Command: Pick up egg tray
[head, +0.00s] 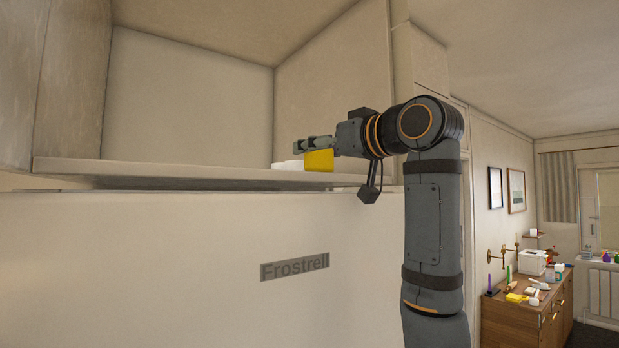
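A yellow item (320,160) stands on the front of a high shelf, with a low white item (288,165) at its left. One or both may be the egg tray, but I see them only edge-on and partly hidden. My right gripper (306,147) reaches in from the right. Its fingers point left, just above the white item and at the yellow item's top edge. I cannot tell whether they touch either one or how far apart the fingers are. My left gripper is not in view.
The shelf (180,174) lies in an open cupboard with side walls, and its left part is bare. Below is a pale front marked Frostrell (295,267). At the far right, a wooden cabinet (530,312) holds several small items.

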